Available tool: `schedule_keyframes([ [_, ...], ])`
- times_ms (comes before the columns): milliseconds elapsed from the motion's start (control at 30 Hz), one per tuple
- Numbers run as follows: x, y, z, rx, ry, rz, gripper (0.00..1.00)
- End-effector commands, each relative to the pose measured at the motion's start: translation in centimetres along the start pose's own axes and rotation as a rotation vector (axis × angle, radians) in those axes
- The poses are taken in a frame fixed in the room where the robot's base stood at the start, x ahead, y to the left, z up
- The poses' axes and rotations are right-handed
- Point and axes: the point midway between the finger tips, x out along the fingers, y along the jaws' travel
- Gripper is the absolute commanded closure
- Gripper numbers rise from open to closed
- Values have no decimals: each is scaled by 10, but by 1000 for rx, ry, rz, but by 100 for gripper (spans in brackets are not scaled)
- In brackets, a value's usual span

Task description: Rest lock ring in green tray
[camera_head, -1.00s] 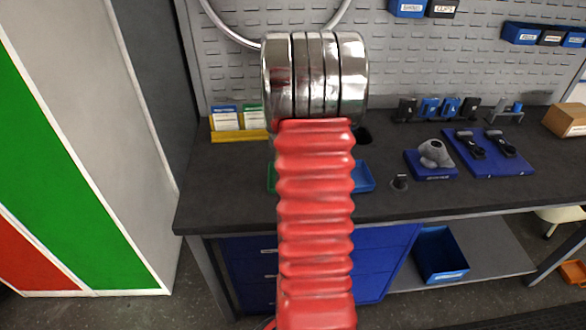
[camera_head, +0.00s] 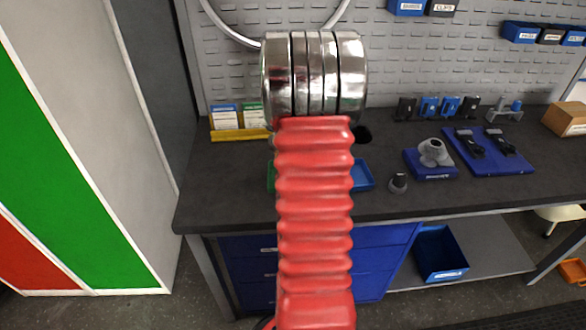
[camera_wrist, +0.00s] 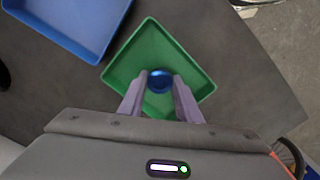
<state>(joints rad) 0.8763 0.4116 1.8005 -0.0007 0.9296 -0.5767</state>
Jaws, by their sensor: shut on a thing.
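The green tray (camera_wrist: 197,79) lies on the dark bench top in the wrist view. Its left edge (camera_head: 271,176) shows beside my red arm in the head view, and the arm hides the rest. My gripper (camera_wrist: 160,82) is over the tray, its two pale fingers shut on the blue lock ring (camera_wrist: 160,75). The ring shows against the tray floor. I cannot tell whether it touches the floor. My gripper and the ring are hidden behind my arm in the head view.
A blue tray (camera_wrist: 70,24) is beside the green one, up and left in the wrist view. On the bench (camera_head: 235,180) are a yellow card holder (camera_head: 240,134), a small dark part (camera_head: 398,183), a blue stand (camera_head: 431,164) and a blue mat (camera_head: 515,163). A pegboard wall rises behind.

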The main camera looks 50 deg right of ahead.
Motion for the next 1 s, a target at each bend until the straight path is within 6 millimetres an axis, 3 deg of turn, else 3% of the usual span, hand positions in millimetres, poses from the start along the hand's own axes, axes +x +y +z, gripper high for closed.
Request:
schedule_keyframes([
  [900, 6, 0, 0, 1, 0, 0, 91],
  [933, 6, 0, 0, 1, 0, 0, 68],
  [1000, 6, 0, 0, 1, 0, 0, 63],
])
